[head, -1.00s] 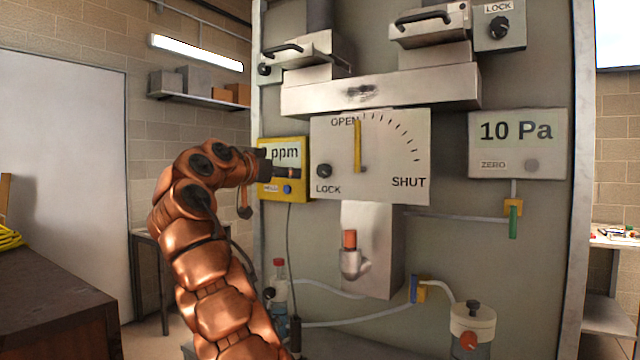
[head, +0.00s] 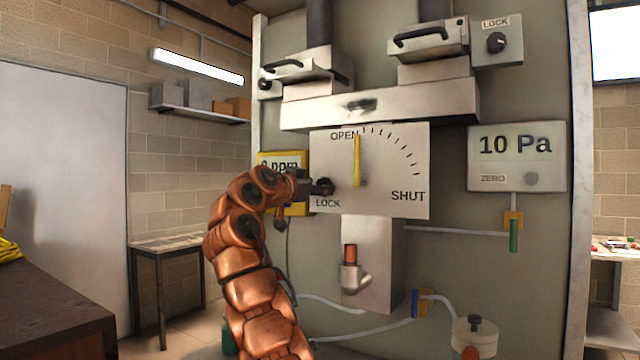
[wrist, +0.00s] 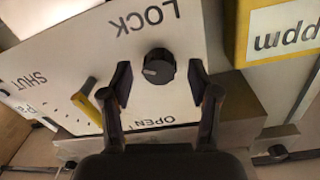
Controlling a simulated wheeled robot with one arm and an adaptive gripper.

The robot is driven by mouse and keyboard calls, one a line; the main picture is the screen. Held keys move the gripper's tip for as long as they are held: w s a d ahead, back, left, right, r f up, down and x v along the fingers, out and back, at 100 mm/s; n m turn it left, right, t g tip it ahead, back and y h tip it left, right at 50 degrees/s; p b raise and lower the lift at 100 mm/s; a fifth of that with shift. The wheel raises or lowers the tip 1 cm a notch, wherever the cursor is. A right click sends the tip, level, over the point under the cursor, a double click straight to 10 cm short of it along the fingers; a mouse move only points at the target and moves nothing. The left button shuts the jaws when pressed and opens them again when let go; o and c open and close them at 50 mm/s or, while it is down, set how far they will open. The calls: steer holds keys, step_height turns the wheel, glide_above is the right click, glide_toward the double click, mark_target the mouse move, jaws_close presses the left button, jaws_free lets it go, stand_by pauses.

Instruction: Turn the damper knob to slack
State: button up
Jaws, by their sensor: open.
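The black round damper knob (head: 325,186) sits above the word LOCK at the lower left of the white damper plate (head: 400,170). The yellow damper lever (head: 357,160) stands upright by OPEN. In the wrist view the knob (wrist: 159,66) shows a pale pointer mark facing left, and the picture is turned, with LOCK upside down. My gripper (head: 316,187) is open at the knob. Its two fingers stand on either side of the knob in the wrist view, with visible gaps between them and it. No word "slack" is readable.
A yellow ppm meter (head: 297,209) sits just left of the plate, partly behind my arm. Another LOCK knob (head: 496,42) is at the upper right. A 10 Pa gauge (head: 516,156) is to the right. A copper-topped valve (head: 350,270) sits below the plate.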

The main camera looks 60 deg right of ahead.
steer(key=shift+d, duration=0.75)
steer(key=c, duration=1.2)
steer(key=shift+o, duration=0.2)
